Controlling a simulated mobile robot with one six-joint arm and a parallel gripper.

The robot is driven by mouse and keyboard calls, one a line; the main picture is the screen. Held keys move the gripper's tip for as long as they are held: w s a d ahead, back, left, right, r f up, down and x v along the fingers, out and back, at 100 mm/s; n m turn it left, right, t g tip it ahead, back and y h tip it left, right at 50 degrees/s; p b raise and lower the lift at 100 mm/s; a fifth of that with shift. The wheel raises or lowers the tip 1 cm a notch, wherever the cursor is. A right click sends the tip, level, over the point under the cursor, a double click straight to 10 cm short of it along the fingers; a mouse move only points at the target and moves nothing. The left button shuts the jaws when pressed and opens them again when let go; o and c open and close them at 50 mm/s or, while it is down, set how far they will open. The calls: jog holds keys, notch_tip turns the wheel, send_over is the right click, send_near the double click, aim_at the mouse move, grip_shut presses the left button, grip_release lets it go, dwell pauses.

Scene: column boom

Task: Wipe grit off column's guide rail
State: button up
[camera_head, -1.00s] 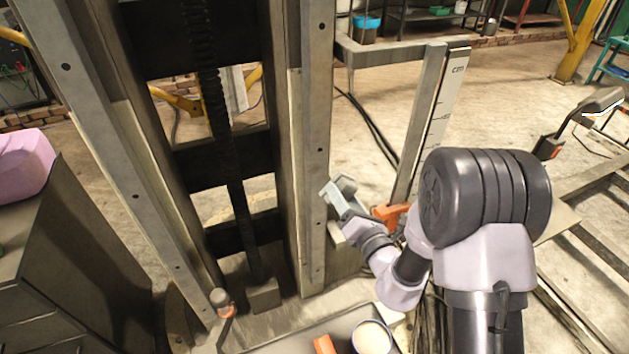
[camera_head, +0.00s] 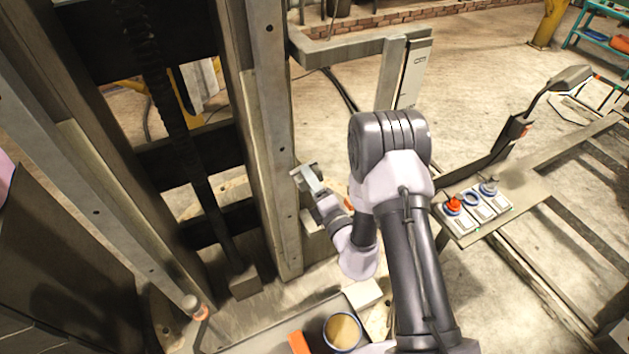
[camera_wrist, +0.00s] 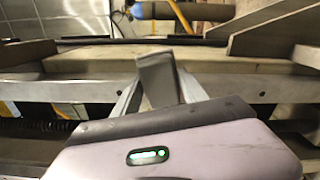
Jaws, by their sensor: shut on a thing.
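The column's right-hand upright (camera_head: 270,110) is grey metal with bolt holes. A pale beige strip (camera_head: 250,120) runs down its inner side; I take this as the guide rail. The strip also crosses the wrist view (camera_wrist: 95,66) horizontally. My gripper (camera_head: 308,180) is beside the upright's right edge, low on the column. In the wrist view my gripper (camera_wrist: 160,92) is shut on a small grey pad (camera_wrist: 156,78), which overlaps the pale strip in the picture. I cannot tell whether the pad touches it. No grit can be made out.
A tray below holds a jar of beige stuff (camera_head: 342,331) and an orange block (camera_head: 299,342). A bracket with a scale plate (camera_head: 414,72) juts out right of the column. A box with red and blue buttons (camera_head: 473,208) stands right of my arm.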

jog(key=shift+w+a, duration=0.1)
jog(key=shift+w, duration=0.15)
jog(key=shift+s+r, duration=0.1)
jog(key=shift+s, duration=0.1)
jog(key=shift+p+x, duration=0.55)
jog(key=shift+x, duration=0.5)
